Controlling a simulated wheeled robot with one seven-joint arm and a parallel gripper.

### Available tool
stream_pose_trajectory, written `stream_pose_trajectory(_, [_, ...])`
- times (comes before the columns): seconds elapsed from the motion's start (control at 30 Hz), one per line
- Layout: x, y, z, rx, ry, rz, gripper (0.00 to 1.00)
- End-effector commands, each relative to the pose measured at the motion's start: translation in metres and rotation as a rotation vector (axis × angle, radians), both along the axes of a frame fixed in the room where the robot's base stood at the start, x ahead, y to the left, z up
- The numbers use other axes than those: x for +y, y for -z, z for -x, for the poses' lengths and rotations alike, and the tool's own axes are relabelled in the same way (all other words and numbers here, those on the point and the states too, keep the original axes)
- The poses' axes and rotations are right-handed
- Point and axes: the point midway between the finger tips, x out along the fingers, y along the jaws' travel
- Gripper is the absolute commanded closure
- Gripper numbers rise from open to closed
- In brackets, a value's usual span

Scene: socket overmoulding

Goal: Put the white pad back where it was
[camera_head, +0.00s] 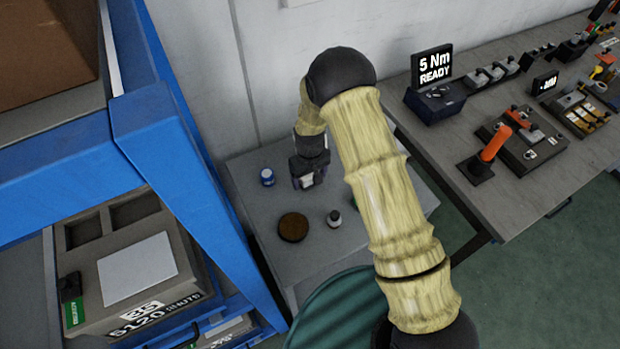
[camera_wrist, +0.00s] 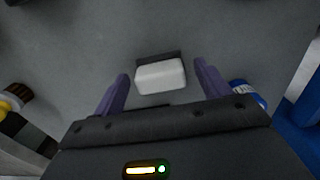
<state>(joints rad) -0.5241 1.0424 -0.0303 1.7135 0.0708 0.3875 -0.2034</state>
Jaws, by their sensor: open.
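The white pad (camera_wrist: 161,76) is a small, rounded white block on the grey table, in the middle of the wrist view. A thin dark shape shows along its far edge and another along its near edge. My gripper (camera_wrist: 160,84) is open, with one purple finger on each side of the pad and a visible gap on both sides. In the head view my gripper (camera_head: 308,181) points down at the small grey table, and a bit of white, likely the pad, shows at its tip. I cannot tell its exact height above the table.
On the small table (camera_head: 258,215) stand a blue jar (camera_head: 267,177), a round brown item (camera_head: 293,227) and a small dark-capped bottle (camera_head: 334,218). A blue rack (camera_head: 165,130) rises at the left. A workbench (camera_head: 470,190) with tools is at the right.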

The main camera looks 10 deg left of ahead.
Motion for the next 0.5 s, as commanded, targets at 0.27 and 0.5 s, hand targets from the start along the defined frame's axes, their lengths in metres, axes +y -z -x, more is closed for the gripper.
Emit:
stream_pose_trajectory(0.27, [0.000,-0.045,-0.001,-0.005,0.001,-0.002,0.24])
stream_pose_trajectory(0.5, [0.000,-0.087,-0.001,-0.005,0.001,-0.002,0.24])
